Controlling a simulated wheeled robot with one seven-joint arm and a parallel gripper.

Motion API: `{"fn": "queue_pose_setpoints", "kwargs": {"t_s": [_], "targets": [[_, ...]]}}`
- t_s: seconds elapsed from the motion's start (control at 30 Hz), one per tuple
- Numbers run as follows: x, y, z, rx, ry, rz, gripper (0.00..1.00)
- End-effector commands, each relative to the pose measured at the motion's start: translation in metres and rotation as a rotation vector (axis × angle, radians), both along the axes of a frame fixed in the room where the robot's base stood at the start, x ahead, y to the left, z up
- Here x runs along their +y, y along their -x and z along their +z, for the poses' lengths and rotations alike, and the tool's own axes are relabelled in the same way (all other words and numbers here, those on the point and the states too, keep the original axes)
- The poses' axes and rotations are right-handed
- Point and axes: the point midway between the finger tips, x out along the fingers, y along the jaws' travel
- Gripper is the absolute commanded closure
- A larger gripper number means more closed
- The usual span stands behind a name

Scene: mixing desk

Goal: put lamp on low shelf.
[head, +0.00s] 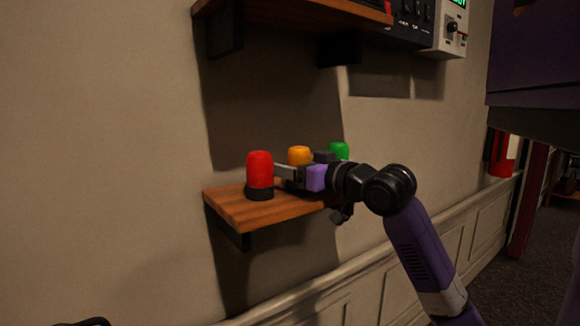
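The low wooden shelf (232,208) is fixed to the wall in the head view. A red lamp (259,170) with a dark base stands upright near its front left end. An orange lamp (299,154) is behind my gripper, with only its top showing. A green lamp (339,150) is farther right, its lower part hidden by my arm. My gripper (284,172) reaches in from the right, level with the lamps. Its light grey finger ends at the red lamp's right side. I cannot tell whether it touches or grips that lamp or the orange one.
A red fire extinguisher (501,155) is on the right. Below the low shelf is panelled wall. The shelf's front left corner is bare.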

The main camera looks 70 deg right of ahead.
Motion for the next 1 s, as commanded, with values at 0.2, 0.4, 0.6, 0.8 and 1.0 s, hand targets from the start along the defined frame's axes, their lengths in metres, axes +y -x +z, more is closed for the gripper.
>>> {"fn": "queue_pose_setpoints", "kwargs": {"t_s": [0.2,0.4,0.6,0.8,1.0], "targets": [[0.005,0.013,0.002,-0.004,-0.002,-0.001,0.28],[0.020,0.051,0.001,-0.004,-0.001,-0.003,0.28],[0.035,0.086,0.002,-0.003,0.001,-0.003,0.28],[0.044,0.106,0.002,-0.001,0.000,-0.001,0.28],[0.046,0.111,0.002,0.000,0.001,0.000,0.28]]}}
